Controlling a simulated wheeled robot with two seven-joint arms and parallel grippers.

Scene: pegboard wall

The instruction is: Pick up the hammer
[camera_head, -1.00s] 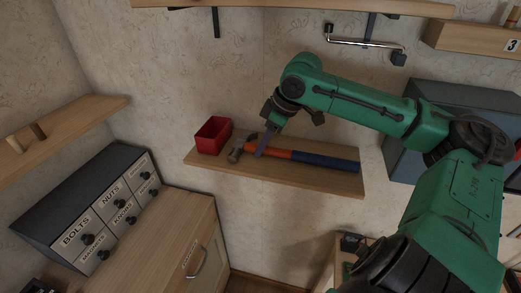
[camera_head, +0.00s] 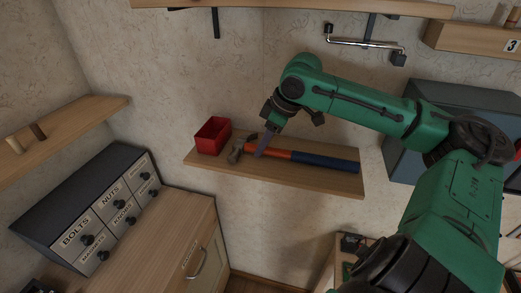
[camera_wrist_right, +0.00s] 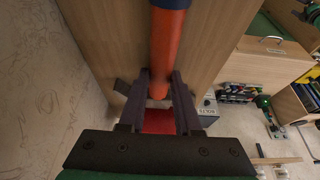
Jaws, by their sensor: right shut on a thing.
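The hammer (camera_head: 322,161) lies on the small wooden wall shelf, with its metal head to the left and its orange and blue handle to the right. My right gripper (camera_head: 261,151) reaches down to it from above and is shut on the orange part of the handle, close to the head. In the right wrist view the orange handle (camera_wrist_right: 167,45) runs between the two dark fingers (camera_wrist_right: 160,82). The hammer head is hidden in that view. The hammer appears to rest on the shelf. My left gripper is not in view.
A red bin (camera_head: 212,136) stands on the shelf (camera_head: 300,180), left of the hammer head. A grey box (camera_head: 440,120) is on the right. Another shelf (camera_head: 300,7) runs above. A labelled drawer unit (camera_head: 95,205) sits on a cabinet at lower left.

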